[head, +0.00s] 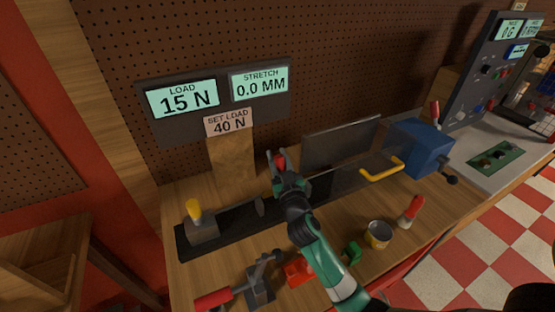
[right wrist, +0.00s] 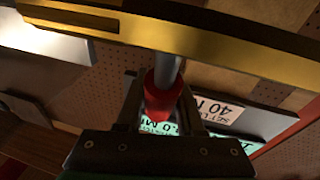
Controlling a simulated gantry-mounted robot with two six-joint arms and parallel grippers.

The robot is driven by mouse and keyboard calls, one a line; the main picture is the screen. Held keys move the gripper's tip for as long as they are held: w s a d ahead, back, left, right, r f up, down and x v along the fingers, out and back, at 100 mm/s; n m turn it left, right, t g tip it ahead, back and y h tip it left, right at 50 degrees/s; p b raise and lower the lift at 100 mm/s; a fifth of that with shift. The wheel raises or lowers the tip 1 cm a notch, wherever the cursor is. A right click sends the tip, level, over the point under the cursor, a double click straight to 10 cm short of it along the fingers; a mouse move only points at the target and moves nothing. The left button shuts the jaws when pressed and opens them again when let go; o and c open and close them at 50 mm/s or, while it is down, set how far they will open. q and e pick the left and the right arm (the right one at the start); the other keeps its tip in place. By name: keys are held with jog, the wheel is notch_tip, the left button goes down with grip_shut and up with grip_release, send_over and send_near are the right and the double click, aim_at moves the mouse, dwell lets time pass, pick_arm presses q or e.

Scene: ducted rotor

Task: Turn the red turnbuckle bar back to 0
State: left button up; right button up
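The red end of the turnbuckle bar (head: 280,161) stands up above the long dark rail in the middle of the bench. My right gripper (head: 278,158) has its fingers on either side of this red end. In the right wrist view the red grip (right wrist: 161,95) on its grey shaft (right wrist: 168,68) fills the gap between the fingers, which appear closed on it. The load display (head: 182,98) reads 15 N and the stretch display (head: 260,85) reads 0.0 MM. The set load sign (head: 229,122) reads 40 N. My left gripper is not in view.
A yellow-topped block (head: 200,222) stands at the rail's left end. A blue box (head: 420,147) with a crank and a yellow handle (head: 382,170) are at the right. A toggle clamp (head: 258,284), a metal cup (head: 378,234) and a red-handled tool (head: 411,211) are along the front.

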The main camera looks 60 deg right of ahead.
jog(key=o, duration=0.3)
jog(key=shift+o, duration=0.2)
jog(key=v, duration=1.1)
jog(key=shift+s+a+b, duration=0.25)
jog(key=shift+b, duration=0.15)
